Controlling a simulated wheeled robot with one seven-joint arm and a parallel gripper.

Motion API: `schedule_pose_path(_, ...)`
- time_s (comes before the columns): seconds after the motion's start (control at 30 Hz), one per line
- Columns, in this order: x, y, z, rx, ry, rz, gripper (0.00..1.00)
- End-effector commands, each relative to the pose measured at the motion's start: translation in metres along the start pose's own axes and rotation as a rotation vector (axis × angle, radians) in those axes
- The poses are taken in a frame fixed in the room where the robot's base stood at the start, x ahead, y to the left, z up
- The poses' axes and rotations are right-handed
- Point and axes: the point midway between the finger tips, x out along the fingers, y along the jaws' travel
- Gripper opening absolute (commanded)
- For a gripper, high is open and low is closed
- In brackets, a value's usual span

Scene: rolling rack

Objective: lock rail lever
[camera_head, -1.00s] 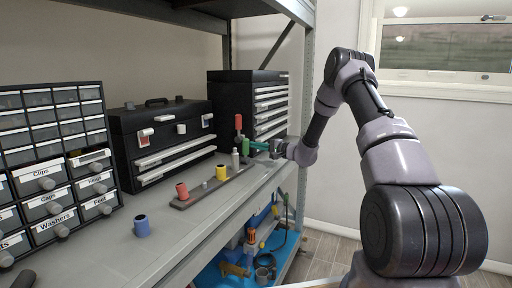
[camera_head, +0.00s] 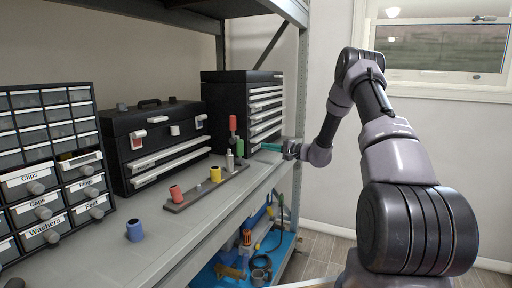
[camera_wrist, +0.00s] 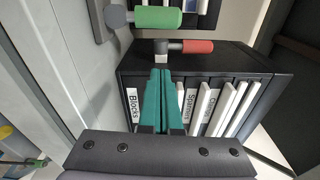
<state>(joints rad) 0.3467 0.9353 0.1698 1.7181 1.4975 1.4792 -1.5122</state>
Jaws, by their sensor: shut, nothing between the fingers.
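A grey rail (camera_head: 207,189) lies along the shelf with red (camera_head: 176,193), yellow (camera_head: 215,174) and green (camera_head: 240,147) cylinders on it. The red-handled lever (camera_head: 233,124) stands upright at the rail's far end, beside the green cylinder. In the wrist view, the lever's red handle (camera_wrist: 197,47) shows just beyond my fingertips, with the green cylinder (camera_wrist: 158,17) past it. My gripper (camera_head: 264,147) has teal fingers, shut and empty, to the right of the green cylinder with a gap. The fingers also show in the wrist view (camera_wrist: 161,75), pointing at the lever's base.
A black drawer chest (camera_head: 226,100) with labelled drawers stands close behind the lever. A black toolbox (camera_head: 128,150) and a small-parts cabinet (camera_head: 50,130) stand farther left. A blue cylinder (camera_head: 135,231) stands on the shelf front. A metal rack post (camera_head: 298,120) is near my wrist.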

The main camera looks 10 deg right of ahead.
Motion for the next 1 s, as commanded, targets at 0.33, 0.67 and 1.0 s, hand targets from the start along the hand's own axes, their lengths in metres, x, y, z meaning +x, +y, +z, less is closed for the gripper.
schedule_pose_path(0.33,-0.044,0.000,0.000,0.001,0.001,0.000,0.00)
schedule_pose_path(0.67,-0.046,0.000,0.001,0.000,-0.001,-0.001,0.00)
schedule_pose_path(1.0,-0.039,-0.066,0.079,-0.039,-0.185,0.158,0.00)
